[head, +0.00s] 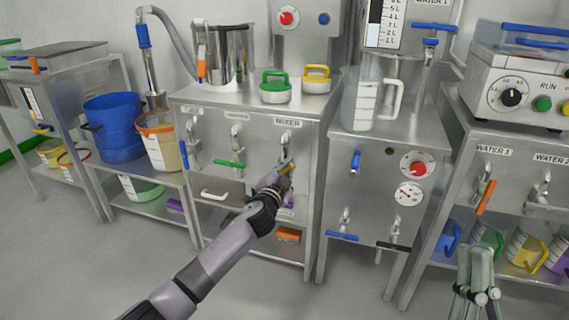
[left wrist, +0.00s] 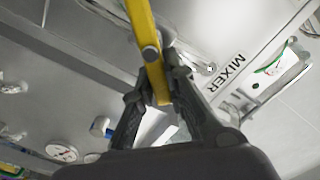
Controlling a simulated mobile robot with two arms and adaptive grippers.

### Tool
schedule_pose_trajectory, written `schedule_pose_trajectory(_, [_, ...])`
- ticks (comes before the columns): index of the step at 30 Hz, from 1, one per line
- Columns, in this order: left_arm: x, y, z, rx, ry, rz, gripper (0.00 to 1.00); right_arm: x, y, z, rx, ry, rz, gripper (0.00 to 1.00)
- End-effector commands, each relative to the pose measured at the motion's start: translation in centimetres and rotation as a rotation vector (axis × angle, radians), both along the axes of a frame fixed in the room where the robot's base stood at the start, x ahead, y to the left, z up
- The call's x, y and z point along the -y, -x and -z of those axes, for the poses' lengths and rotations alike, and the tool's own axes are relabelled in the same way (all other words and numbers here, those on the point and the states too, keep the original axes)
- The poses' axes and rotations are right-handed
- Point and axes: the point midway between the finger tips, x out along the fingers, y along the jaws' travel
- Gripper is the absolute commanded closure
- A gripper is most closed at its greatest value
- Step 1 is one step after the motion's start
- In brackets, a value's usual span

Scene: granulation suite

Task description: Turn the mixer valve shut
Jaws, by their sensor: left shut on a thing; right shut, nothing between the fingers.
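The mixer valve sits under the MIXER label (head: 287,122) on the front panel of the steel cabinet. Its yellow handle (left wrist: 147,45) runs between my left fingers in the left wrist view. My left gripper (left wrist: 158,95) is shut on the yellow handle. In the head view my left gripper (head: 285,172) covers most of the handle, so its exact angle is hard to tell there. The MIXER label also shows in the left wrist view (left wrist: 230,72). My right gripper (head: 475,292) is shut and empty at the lower right, apart from the cabinets.
The floor in front is clear.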

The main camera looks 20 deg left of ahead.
Motion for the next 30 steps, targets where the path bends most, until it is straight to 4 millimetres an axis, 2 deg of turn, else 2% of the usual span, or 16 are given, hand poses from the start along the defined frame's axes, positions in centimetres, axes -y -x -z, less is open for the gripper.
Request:
schedule_pose_trajectory(7, [0.5, 0.0, 0.7, 0.006, -0.235, 0.001, 1.00, -0.3, -1.8, 1.3, -0.119, 0.036, 0.007, 1.00])
schedule_pose_trajectory(18, [1.0, 0.1, 1.7, 0.016, -0.559, 0.001, 1.00, -0.4, -2.8, 2.5, -0.200, 0.060, 0.011, 1.00])
schedule_pose_trajectory(30, [1.1, 0.1, 2.5, 0.024, -0.762, 0.002, 1.00, -0.4, -3.1, 2.8, -0.222, 0.067, 0.012, 1.00])
